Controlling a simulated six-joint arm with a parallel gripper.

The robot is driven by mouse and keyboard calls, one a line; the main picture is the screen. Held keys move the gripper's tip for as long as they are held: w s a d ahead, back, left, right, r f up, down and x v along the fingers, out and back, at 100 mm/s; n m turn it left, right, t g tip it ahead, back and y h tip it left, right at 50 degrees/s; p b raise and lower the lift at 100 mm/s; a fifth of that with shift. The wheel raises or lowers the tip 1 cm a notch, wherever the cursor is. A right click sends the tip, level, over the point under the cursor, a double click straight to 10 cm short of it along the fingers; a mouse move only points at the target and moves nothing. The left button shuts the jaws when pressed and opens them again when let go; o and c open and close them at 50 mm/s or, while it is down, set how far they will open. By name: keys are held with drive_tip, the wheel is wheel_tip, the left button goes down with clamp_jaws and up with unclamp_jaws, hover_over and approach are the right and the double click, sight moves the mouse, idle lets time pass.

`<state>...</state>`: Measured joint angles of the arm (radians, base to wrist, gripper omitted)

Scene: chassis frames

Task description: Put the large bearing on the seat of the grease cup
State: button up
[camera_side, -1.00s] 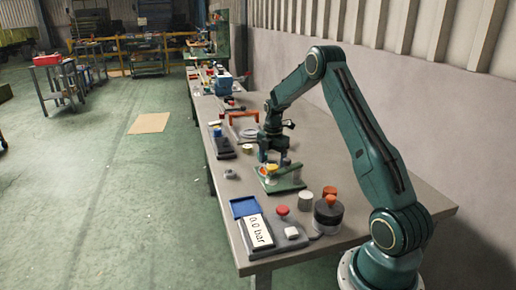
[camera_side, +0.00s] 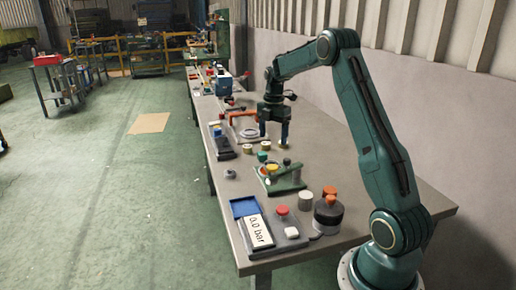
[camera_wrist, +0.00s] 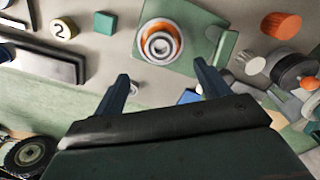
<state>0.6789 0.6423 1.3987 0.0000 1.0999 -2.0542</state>
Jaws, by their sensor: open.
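A green base plate (camera_side: 290,183) lies on the bench in the side view, with a small yellow and orange part and a grey-topped post on it. In the wrist view the plate (camera_wrist: 212,45) carries an orange round part (camera_wrist: 149,29) with pale metal rings (camera_wrist: 160,44) centred in it. I cannot tell for sure which of these is the grease cup and which the large bearing. My gripper (camera_side: 273,142) is open and empty, above the bench beyond the plate. In the wrist view its fingers (camera_wrist: 163,80) stand apart with nothing between them.
The right of the bench is clear.

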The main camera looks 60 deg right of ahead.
drive_tip(key=shift+r, duration=0.85)
drive_tip(key=s+a+r+m+t+h, duration=0.1)
drive_tip(key=s+a+r+m, duration=0.25)
drive_tip(key=a+r, duration=0.45)
drive_tip(key=s+a+r+m+t, duration=0.25)
drive_tip(key=a+r+m, duration=0.2)
drive_tip(key=a, duration=0.85)
drive_tip(key=s+a+f+m+t, duration=0.1)
drive_tip(key=s+a+m, duration=0.3)
drive_tip(key=s, duration=0.5)
drive_tip(key=s+a+m+t+y, duration=0.1)
drive_tip(key=s+a+m, duration=0.2)
drive_tip(key=s+a, duration=0.5)
drive_tip(key=shift+s+a+f+m, duration=0.3)
drive_tip(key=shift+s+f+m, duration=0.1)
drive_tip(key=shift+s, duration=0.05)
